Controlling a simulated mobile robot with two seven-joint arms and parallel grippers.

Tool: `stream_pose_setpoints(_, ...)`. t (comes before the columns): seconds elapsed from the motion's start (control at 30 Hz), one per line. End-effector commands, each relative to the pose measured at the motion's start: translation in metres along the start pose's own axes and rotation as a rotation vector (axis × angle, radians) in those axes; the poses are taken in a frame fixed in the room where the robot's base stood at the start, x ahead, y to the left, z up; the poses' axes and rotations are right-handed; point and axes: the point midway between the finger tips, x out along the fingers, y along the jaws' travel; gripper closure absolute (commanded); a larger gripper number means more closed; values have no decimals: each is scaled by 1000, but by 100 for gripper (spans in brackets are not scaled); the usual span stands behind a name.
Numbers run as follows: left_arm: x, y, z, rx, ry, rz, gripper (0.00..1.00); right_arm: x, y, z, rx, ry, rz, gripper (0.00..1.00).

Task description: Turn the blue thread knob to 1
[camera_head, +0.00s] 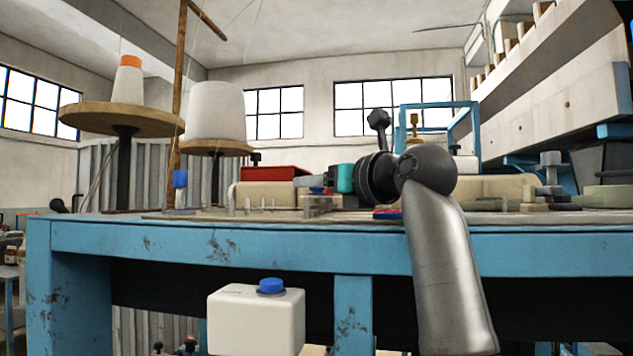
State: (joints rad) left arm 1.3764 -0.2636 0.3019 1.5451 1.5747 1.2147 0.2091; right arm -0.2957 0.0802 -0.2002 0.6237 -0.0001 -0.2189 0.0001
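My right arm rises from the lower right, and its dark wrist points left over the bench. A teal section leads to my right gripper (314,183), which is small and seen from the side; its finger opening cannot be made out. A small blue part (317,190) with some red shows right at the fingertips. It may be the blue thread knob, but its number marks are too small to read, and I cannot tell whether the gripper touches it. Another low blue and red part (388,212) shows below the wrist. My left gripper is not in view.
The blue bench (240,240) spans the view. A white box (255,320) with a blue cap (271,286) is in front. A red-topped cream machine part (274,174) stands behind the gripper. A wooden pole (178,90) and thread cones (215,110) stand left.

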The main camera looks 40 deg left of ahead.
Motion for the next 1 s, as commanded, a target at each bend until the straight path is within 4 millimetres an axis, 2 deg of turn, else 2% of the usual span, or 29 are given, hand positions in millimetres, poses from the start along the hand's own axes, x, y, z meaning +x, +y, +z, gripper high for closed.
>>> stream_pose_setpoints(0.13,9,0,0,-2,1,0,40,-1,0,1,0,-1,-1,100)
stream_pose_setpoints(0.4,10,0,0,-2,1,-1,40,-1,-1,4,0,-6,-1,100)
stream_pose_setpoints(0.93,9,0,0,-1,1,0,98,-1,-1,6,0,-11,-2,100)
stream_pose_setpoints(1.0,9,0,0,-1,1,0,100,-1,-1,6,0,-11,-2,100)
